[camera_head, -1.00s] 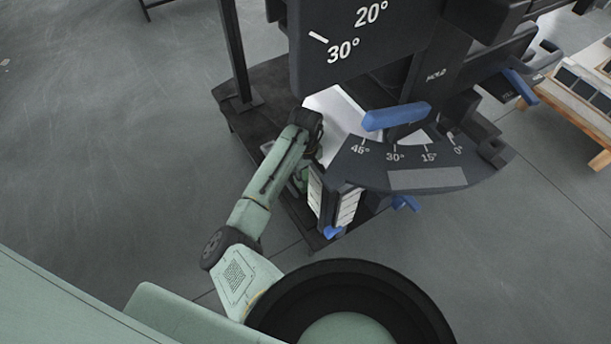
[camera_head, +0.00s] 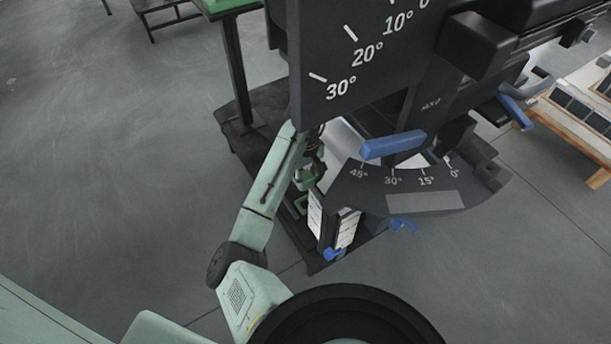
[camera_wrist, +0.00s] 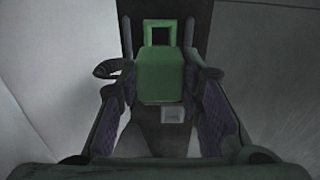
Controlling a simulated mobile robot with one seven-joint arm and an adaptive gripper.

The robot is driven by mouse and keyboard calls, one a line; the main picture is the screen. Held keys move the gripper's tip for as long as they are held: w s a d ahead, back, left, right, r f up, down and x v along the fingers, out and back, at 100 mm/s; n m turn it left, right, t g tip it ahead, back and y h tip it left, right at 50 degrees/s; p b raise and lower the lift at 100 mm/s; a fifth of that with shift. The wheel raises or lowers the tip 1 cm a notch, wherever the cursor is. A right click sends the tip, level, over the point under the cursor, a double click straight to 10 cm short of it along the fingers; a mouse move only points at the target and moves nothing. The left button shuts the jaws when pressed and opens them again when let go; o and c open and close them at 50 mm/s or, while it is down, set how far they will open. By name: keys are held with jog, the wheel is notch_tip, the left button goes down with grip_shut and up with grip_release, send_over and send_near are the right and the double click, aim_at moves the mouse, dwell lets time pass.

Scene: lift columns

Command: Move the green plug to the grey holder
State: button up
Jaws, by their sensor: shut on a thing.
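The green plug (camera_wrist: 160,78) is a block with a square loop at its far end. It lies between the two fingers of my gripper (camera_wrist: 160,85) in the wrist view, with a finger pressed against each side. In the head view my gripper (camera_head: 309,178) is beside the machine, under the end of my arm and partly hidden. A small green shape just below it (camera_head: 303,204) looks like the plug. I cannot pick out the grey holder for certain in either view.
The dark machine has an angle-marked panel (camera_head: 350,60), a fan-shaped scale (camera_head: 405,180) and a blue lever (camera_head: 392,145) close to the right of my arm. White slats (camera_head: 346,229) stand below. A wooden-framed rack (camera_head: 585,110) is at right. Open floor lies left.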

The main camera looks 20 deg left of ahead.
jog(key=shift+r, duration=0.3)
jog(key=shift+r+p, duration=0.7)
jog(key=shift+p, duration=0.3)
jog(key=shift+r+p, duration=0.9)
jog(key=shift+p, duration=0.1)
jog(key=shift+r+p, duration=0.15)
jog(key=shift+p, duration=0.5)
